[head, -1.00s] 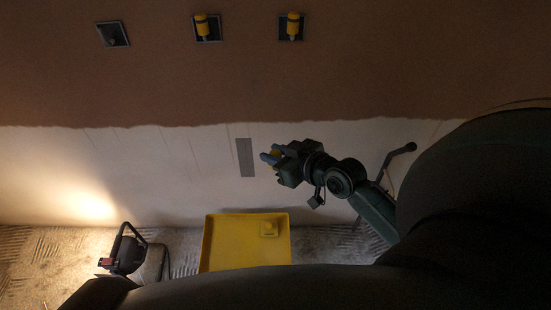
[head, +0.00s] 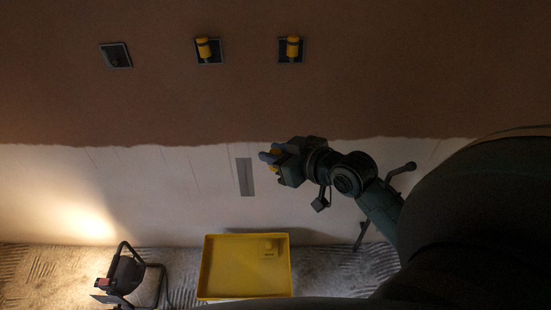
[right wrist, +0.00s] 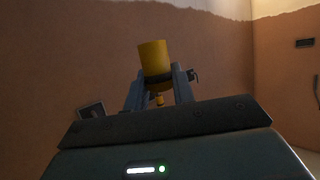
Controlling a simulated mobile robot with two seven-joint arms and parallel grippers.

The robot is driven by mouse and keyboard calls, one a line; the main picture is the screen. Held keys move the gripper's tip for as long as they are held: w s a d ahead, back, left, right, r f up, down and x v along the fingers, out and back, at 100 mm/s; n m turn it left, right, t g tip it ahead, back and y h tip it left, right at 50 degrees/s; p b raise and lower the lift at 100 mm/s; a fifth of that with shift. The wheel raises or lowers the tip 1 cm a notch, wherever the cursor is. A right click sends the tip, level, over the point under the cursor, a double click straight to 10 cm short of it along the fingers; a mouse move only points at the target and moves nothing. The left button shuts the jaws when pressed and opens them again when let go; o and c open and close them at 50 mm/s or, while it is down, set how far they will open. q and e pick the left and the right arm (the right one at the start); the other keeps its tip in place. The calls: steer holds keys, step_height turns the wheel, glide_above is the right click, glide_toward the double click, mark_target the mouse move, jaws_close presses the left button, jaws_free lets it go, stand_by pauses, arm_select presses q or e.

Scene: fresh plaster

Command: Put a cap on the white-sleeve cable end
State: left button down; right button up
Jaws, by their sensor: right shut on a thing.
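My right gripper (head: 268,158) is shut on a yellow cap (right wrist: 154,62), held in front of the wall below the boxes. The cap shows only partly between the fingers in the head view (head: 275,152). Three square wall boxes are in the brown plaster. The left box (head: 115,55) has a dark grey stub and no yellow on it. The middle box has a yellow cap (head: 204,48) and the right box has another (head: 292,47). I cannot make out any sleeve colour. My left gripper is not in view.
A yellow tray (head: 225,287) with one yellow piece (head: 270,247) stands low by the wall. A work lamp (head: 125,275) stands at the lower left. A grey strip (head: 245,177) is on the pale lower wall. The wall between gripper and boxes is clear.

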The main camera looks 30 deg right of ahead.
mark_target(275, 151)
step_height(275, 151, up, 25)
steer(key=shift+f, duration=0.15)
stand_by(2.5)
steer(key=shift+w, duration=0.1)
stand_by(1.1)
